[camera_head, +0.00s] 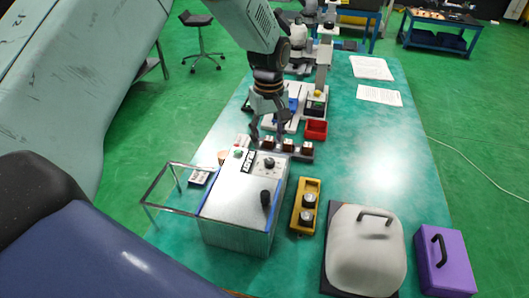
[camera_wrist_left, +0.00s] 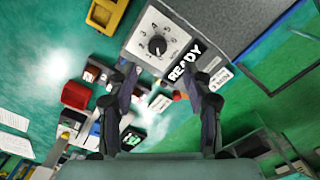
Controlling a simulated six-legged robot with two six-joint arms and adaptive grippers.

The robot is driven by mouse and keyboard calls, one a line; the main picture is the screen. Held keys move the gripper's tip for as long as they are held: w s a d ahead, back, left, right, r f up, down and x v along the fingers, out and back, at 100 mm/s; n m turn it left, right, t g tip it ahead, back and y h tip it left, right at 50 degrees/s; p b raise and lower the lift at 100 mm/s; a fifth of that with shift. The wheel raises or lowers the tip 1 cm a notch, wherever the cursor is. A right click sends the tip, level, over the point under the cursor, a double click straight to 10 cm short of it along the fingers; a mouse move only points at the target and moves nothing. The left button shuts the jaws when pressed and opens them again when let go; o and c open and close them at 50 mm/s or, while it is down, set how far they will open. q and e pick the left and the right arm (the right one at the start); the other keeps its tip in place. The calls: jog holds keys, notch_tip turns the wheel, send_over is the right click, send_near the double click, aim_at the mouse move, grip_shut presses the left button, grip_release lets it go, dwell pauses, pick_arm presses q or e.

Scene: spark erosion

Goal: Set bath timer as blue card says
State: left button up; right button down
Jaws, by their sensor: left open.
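The bath unit is a grey metal box (camera_head: 240,204) with blue edges, standing on the green table. Its black timer knob (camera_head: 269,163) sits on a pale scale plate on top, beside a READY label (camera_head: 248,161). In the left wrist view the knob (camera_wrist_left: 157,45) shows close, with the READY sign (camera_wrist_left: 187,61) next to it. My left gripper (camera_head: 268,136) is open and empty, pointing down just behind the knob; its fingers (camera_wrist_left: 160,84) frame the panel's lower edge. I cannot make out a blue card for certain. My right gripper is out of view.
A clear-walled frame (camera_head: 170,190) sticks out left of the box. A red tray (camera_head: 316,130) is behind. The table's right middle is clear.

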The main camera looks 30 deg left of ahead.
aim_at(270, 161)
pick_arm(q)
jog(key=shift+a+f, duration=0.1)
jog(key=shift+f, duration=0.35)
jog(key=f, duration=0.4)
jog(key=d+f, duration=0.1)
jog(key=f, duration=0.1)
jog(key=shift+w, duration=0.1)
jog(key=shift+a+f, duration=0.25)
jog(key=shift+f, duration=0.3)
jog(key=shift+d, duration=0.1)
jog(key=shift+w+d, duration=0.1)
jog(key=shift+c, duration=1.4)
jog(key=shift+s, duration=0.2)
jog(key=c, duration=0.4)
jog(key=shift+w, duration=0.1)
grip_shut()
